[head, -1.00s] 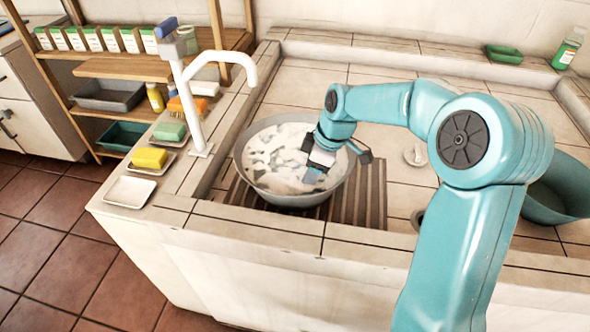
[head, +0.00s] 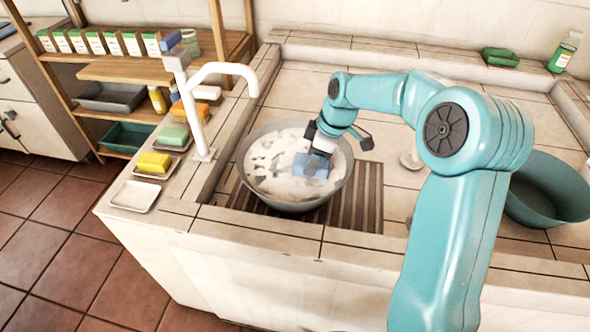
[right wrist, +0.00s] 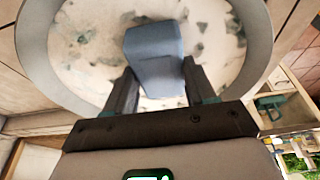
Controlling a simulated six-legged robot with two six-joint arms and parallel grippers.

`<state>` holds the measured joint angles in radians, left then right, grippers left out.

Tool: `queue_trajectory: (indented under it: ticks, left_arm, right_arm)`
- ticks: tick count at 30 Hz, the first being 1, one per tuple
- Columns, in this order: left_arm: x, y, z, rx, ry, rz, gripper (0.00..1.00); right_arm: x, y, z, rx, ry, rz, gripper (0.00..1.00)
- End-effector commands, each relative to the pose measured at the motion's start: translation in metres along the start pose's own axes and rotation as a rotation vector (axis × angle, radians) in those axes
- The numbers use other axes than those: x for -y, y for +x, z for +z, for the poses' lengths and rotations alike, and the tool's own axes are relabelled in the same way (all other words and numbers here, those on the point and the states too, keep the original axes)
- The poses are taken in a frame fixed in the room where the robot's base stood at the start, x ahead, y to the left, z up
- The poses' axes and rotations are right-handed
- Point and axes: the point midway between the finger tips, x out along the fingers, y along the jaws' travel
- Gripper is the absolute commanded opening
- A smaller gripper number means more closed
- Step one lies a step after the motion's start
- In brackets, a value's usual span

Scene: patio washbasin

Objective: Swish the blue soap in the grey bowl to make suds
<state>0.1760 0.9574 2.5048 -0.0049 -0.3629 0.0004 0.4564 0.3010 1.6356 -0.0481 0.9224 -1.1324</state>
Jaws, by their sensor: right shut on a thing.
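The grey bowl (head: 255,197) stands on a slatted rack in the washbasin, under the white tap. White suds (head: 270,165) cover most of the water in it, with a few darker gaps. My right gripper (head: 317,158) reaches into the bowl from above and is shut on the blue soap (head: 310,167), which is at the suds. In the right wrist view the blue soap (right wrist: 154,62) sits between the two dark fingers, over the foamy water inside the bowl (right wrist: 262,50). Whether the soap's underside is below the surface is hidden. My left gripper is not in view.
The white tap (head: 200,110) rises left of the bowl. Yellow soap (head: 153,162) and green soap (head: 172,136) lie on dishes along the left ledge, beside an empty white dish (head: 134,196). A teal basin (head: 550,190) stands at right. A green bottle (head: 565,52) stands at back right.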

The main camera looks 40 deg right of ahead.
Motion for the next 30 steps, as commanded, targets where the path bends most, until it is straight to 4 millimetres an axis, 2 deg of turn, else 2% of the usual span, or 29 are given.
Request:
queue_trajectory:
  ticks: [1, 24, 30]
  left_arm:
    - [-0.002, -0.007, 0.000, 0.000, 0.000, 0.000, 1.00]
    - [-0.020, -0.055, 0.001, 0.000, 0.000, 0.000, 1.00]
    - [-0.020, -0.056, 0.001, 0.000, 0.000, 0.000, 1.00]
  right_arm:
    - [0.000, -0.009, -0.003, -0.001, 0.000, 0.001, 0.24]
    - [0.000, -0.073, -0.023, -0.001, -0.001, 0.002, 0.24]
    - [0.000, -0.075, -0.024, 0.000, -0.001, 0.000, 0.24]
